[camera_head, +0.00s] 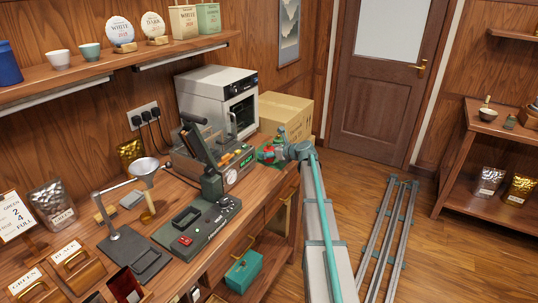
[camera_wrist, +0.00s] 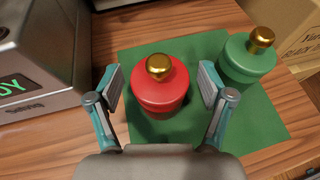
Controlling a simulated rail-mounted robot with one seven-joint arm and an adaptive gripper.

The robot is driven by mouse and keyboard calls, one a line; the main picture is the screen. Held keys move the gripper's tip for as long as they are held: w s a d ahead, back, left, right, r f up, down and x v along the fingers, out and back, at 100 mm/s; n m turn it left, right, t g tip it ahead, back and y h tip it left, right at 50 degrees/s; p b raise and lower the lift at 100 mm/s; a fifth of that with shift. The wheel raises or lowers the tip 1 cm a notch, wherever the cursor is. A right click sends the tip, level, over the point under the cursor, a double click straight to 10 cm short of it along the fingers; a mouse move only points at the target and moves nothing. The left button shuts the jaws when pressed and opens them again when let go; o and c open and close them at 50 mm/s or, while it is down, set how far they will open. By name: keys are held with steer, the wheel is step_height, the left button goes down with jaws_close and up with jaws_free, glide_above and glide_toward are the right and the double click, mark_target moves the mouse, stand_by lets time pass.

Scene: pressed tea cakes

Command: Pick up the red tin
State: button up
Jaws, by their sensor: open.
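The red tin (camera_wrist: 160,93) is a round can with a gold knob on its lid. It stands upright on a green mat (camera_wrist: 262,130) in the wrist view. My gripper (camera_wrist: 161,88) is open, with one finger on each side of the red tin and a visible gap on both sides. In the head view my gripper (camera_head: 272,150) is at the far right end of the counter, beside the box-shaped machine. The red tin is only partly visible there, mostly hidden by my gripper and arm.
A green tin (camera_wrist: 247,60) with a gold knob stands close to the right finger. The machine with a green display (camera_wrist: 35,80) is on the left. A cardboard box (camera_head: 285,112) stands behind. The wooden counter is bare in front of the mat.

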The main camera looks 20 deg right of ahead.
steer(key=c, duration=1.3)
steer(key=shift+r, duration=0.1)
